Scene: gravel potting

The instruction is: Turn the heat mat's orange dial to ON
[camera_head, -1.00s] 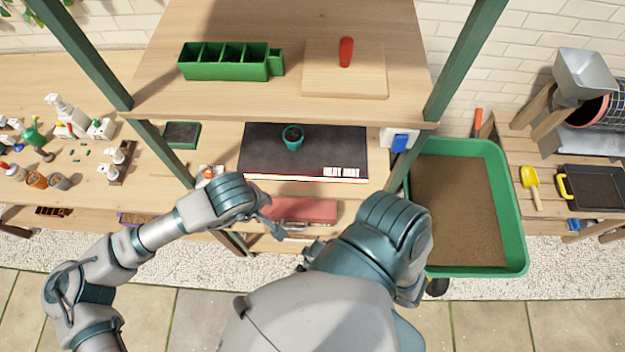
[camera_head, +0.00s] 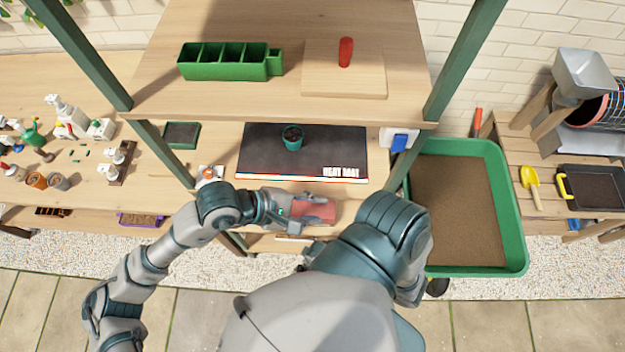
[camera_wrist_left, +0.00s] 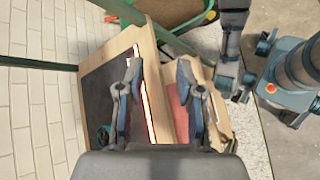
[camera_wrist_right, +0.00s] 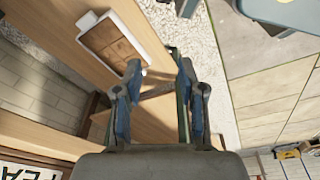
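The black heat mat (camera_head: 260,160) lies on the bench under the upper shelf, with a white HEAT MAT label and a red-white front edge. A white unit with an orange dial (camera_head: 209,173) stands left of the mat; the dial's setting is too small to read. My left gripper (camera_head: 292,211) is right of the dial, in front of the mat, over the left end of a red box (camera_head: 318,210). The left wrist view shows this gripper (camera_wrist_left: 158,75) open and empty. My right gripper (camera_wrist_right: 158,75) is open and empty in its wrist view; my arm hides it in the head view.
A small teal pot (camera_head: 293,140) with a seedling stands on the mat. A green shelf post (camera_head: 165,155) rises left of the dial unit. A blue switch on a white plate (camera_head: 399,142) is at right. A green soil tub (camera_head: 515,235) stands further right.

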